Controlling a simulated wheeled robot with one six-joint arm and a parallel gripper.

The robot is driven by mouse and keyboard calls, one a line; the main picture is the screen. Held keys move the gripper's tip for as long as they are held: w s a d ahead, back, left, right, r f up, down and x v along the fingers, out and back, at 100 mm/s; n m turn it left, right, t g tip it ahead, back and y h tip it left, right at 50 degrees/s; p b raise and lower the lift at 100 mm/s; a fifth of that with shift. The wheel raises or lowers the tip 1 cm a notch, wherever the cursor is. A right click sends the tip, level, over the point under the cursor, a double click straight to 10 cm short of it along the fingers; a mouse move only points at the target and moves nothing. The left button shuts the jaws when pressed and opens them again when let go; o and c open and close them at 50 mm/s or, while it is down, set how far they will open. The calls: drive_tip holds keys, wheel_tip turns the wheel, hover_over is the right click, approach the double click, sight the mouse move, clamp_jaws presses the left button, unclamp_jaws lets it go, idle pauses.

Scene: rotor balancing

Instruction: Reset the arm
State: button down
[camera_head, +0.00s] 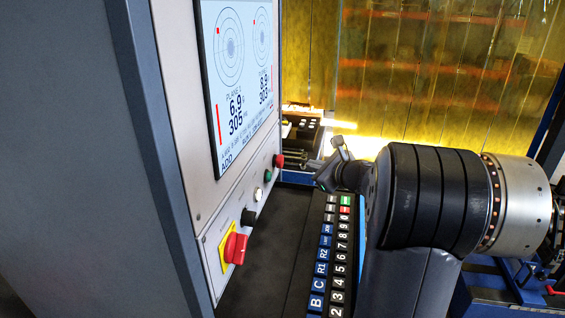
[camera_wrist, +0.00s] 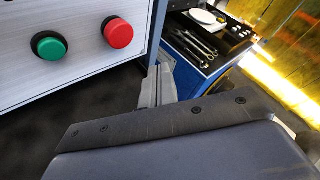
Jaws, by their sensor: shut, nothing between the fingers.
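My gripper (camera_head: 335,165) is shut and empty, with grey fingers. In the head view it is at the end of my dark arm, right of the control cabinet's button panel and just beyond the keypad. In the wrist view its fingers (camera_wrist: 157,88) show below and right of a red button (camera_wrist: 118,33) and a green button (camera_wrist: 49,46). I cannot tell how far the fingers are from the panel. My arm covers much of the right side of the head view.
The cabinet carries a screen (camera_head: 238,75) with two round plots and numbers, and a red-yellow switch (camera_head: 235,248). A keypad (camera_head: 325,250) lies below. A blue-sided tool tray (camera_wrist: 195,55) is behind. Yellow translucent panels (camera_head: 410,70) close off the back.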

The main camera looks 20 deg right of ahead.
drive_tip(key=shift+w+a, duration=0.1)
drive_tip(key=s+d+p, duration=0.1)
drive_tip(key=s+d, duration=0.1)
drive_tip(key=d, duration=0.1)
drive_tip(key=shift+s+d+p, duration=0.15)
drive_tip(key=shift+d+p, duration=0.05)
drive_tip(key=shift+p, duration=0.15)
idle(0.4)
drive_tip(key=shift+a, duration=0.1)
